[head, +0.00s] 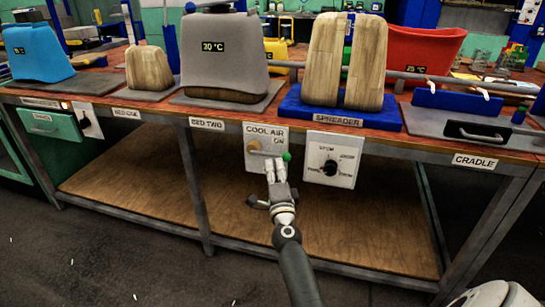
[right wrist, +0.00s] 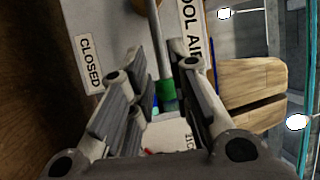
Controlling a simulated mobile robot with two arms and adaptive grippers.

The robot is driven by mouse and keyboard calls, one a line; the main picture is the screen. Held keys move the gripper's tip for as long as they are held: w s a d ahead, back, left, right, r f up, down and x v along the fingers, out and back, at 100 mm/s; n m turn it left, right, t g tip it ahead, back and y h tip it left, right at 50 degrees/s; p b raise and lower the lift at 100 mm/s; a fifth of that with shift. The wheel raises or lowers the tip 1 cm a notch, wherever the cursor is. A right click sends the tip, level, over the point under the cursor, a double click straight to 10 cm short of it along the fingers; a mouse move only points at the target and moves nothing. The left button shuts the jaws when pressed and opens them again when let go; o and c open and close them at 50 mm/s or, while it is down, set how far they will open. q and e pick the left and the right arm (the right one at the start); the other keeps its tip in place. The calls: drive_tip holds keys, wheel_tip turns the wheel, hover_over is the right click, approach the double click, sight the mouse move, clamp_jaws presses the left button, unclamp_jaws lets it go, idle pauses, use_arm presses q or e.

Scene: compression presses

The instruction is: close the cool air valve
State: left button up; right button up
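The cool air valve is a white panel (head: 258,133) on the bench front, labelled COOL AIR and ON. Its lever has a brass-coloured hub (head: 253,146) and a green tip (head: 287,156), and it lies roughly level, pointing right. My right gripper (head: 274,163) is just below the lever, fingers pointing up at it. In the right wrist view the gripper (right wrist: 160,62) is open, with the grey lever and its green tip (right wrist: 165,90) in the gap between the fingers. I cannot tell whether they touch. A CLOSED label (right wrist: 90,62) also shows there.
A white panel with a black dial (head: 331,166) is close on the right. Above is the bench edge with the SPREADER label (head: 337,120) and wooden blocks (head: 322,60). A wooden lower shelf (head: 140,195) is below. The floor in front looks clear.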

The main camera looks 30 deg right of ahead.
sight(272, 155)
use_arm(q)
drive_tip(key=shift+w+d+t+b, duration=0.25)
drive_tip(key=shift+w+t+b, duration=0.1)
drive_tip(key=shift+w, duration=0.4)
drive_tip(key=shift+w+d+t+b, duration=0.2)
drive_tip(key=shift+w+t, duration=0.15)
drive_tip(key=shift+w, duration=0.4)
use_arm(e)
drive_tip(key=shift+x, duration=3.2)
drive_tip(key=shift+c, duration=0.3)
clamp_jaws()
